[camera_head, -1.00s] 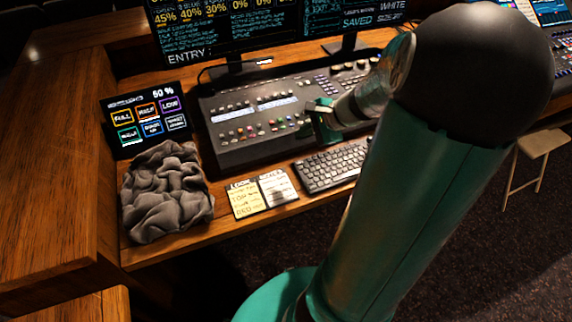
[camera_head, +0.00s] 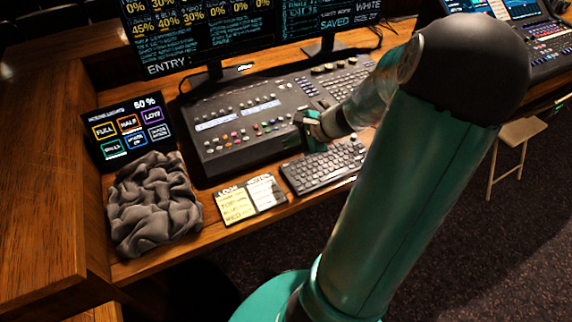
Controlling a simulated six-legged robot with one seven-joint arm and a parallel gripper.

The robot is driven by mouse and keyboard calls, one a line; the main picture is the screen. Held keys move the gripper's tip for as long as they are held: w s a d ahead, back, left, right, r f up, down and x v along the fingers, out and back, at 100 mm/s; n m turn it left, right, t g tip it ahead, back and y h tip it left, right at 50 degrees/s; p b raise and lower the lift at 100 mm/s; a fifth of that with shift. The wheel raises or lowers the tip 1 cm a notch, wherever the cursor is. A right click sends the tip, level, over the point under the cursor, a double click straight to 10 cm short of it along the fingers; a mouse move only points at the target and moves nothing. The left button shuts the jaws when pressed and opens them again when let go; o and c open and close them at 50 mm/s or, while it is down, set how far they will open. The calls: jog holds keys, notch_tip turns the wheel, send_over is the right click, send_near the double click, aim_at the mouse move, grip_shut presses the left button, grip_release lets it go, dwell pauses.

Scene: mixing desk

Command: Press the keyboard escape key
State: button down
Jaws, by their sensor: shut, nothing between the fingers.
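The black keyboard (camera_head: 318,172) lies on the wooden desk in front of the mixing console. Its escape key is too small to make out, and my arm covers part of its right side. My gripper (camera_head: 309,132) is small and green in this view. It is shut and empty, and it appears just above the keyboard's far edge, beside the console's front right part. I cannot tell its height or whether it touches anything.
The console (camera_head: 215,150) stands behind the keyboard, with monitors (camera_head: 190,35) behind it. Paper notes (camera_head: 235,204) lie left of the keyboard. A crumpled grey cloth (camera_head: 152,205) and a lighting touch panel (camera_head: 128,130) are further left. A stool (camera_head: 515,140) stands right.

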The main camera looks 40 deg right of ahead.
aim_at(290, 167)
jog(key=shift+a+f, duration=0.1)
jog(key=shift+f, duration=2.75)
jog(key=shift+f, duration=0.1)
jog(key=shift+f, duration=0.3)
jog(key=shift+f, duration=0.3)
jog(key=shift+r, duration=0.1)
dwell(0.4)
jog(key=shift+r, duration=0.6)
jog(key=shift+r, duration=2.55)
